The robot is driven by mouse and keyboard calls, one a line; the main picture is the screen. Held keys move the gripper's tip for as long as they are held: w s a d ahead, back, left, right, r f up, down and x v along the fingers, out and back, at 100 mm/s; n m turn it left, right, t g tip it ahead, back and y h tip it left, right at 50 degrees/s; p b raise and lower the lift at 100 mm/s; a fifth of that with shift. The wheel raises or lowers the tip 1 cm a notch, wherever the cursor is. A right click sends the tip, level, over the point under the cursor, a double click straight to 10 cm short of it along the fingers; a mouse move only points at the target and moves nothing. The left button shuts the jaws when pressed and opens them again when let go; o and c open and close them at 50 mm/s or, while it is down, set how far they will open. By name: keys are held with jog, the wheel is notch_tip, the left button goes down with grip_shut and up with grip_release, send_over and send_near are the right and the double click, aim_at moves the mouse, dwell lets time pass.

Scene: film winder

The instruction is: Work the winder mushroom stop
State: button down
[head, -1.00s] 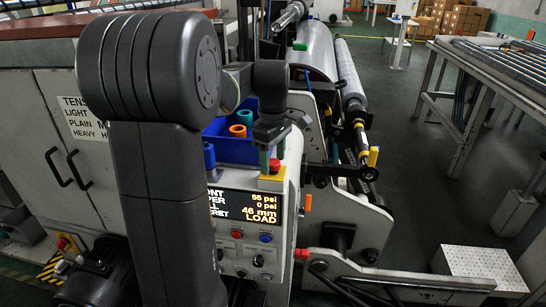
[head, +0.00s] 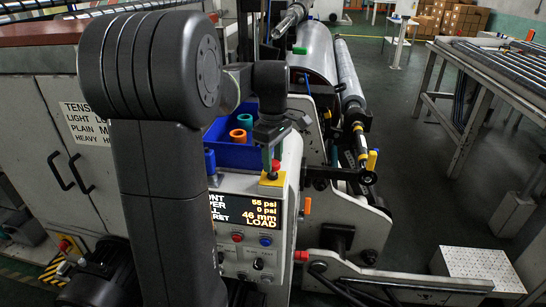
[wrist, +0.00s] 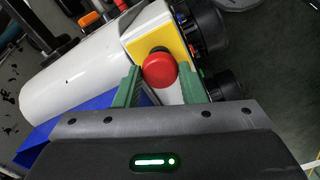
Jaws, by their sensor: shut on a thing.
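The mushroom stop is a red round button (wrist: 159,71) on a yellow plate (wrist: 172,43) at the end of a white housing. In the head view its red cap (head: 275,165) shows at the top edge of the control box, over the yellow plate (head: 271,179). My gripper (wrist: 160,82) has green fingers, one on each side of the red cap, and is shut on it. In the head view my gripper (head: 270,160) comes down onto the button from above, and its fingers partly hide the cap.
A display (head: 247,209) reading LOAD sits below the stop, with several small buttons under it. A blue bin (head: 235,153) with coloured cores stands close to the left. Rollers (head: 345,75) lie behind, to the right.

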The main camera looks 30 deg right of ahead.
aim_at(273, 162)
jog(key=c, duration=0.9)
grip_release()
jog(key=shift+r, duration=0.2)
notch_tip(273, 162, up, 14)
jog(key=shift+f, duration=0.1)
